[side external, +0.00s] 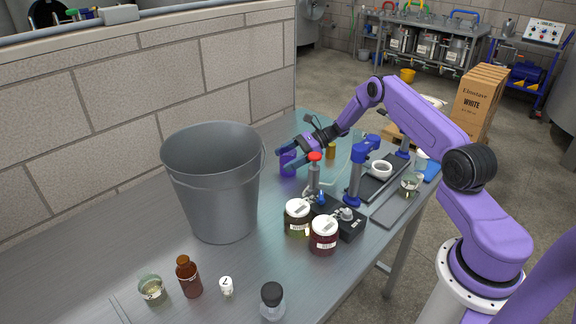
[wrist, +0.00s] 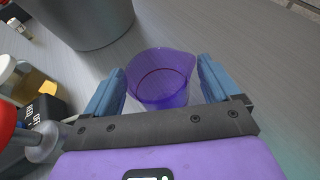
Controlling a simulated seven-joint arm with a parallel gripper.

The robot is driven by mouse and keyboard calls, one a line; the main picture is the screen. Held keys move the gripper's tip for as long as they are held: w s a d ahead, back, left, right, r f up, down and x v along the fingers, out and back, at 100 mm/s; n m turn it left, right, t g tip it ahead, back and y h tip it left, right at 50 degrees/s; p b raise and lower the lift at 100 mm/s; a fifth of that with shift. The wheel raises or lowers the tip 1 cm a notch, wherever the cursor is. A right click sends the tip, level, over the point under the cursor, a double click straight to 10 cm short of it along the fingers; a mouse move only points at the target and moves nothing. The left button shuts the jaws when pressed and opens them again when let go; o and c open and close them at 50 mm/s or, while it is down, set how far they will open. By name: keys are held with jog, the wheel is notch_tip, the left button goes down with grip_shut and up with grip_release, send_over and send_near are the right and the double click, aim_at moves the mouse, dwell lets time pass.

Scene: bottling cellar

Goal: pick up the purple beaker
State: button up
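The purple beaker (side external: 288,162) stands upright on the metal table, to the right of the large grey bucket. In the wrist view the beaker (wrist: 162,80) is see-through and lies between the two blue fingers of my gripper (wrist: 161,90). The fingers are spread to either side of it, with a gap visible on the right and a smaller one on the left. In the side external view my gripper (side external: 296,150) is at the beaker and overlaps it. Contact is not visible.
The grey bucket (side external: 212,185) stands left of the beaker. A dispenser with a red top (side external: 314,157), a blue stand (side external: 362,165) and white-lidded jars (side external: 298,215) stand close by. A brown bottle (side external: 188,277) is at the front. A block wall (side external: 120,100) runs behind the table.

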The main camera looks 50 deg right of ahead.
jog(key=c, duration=1)
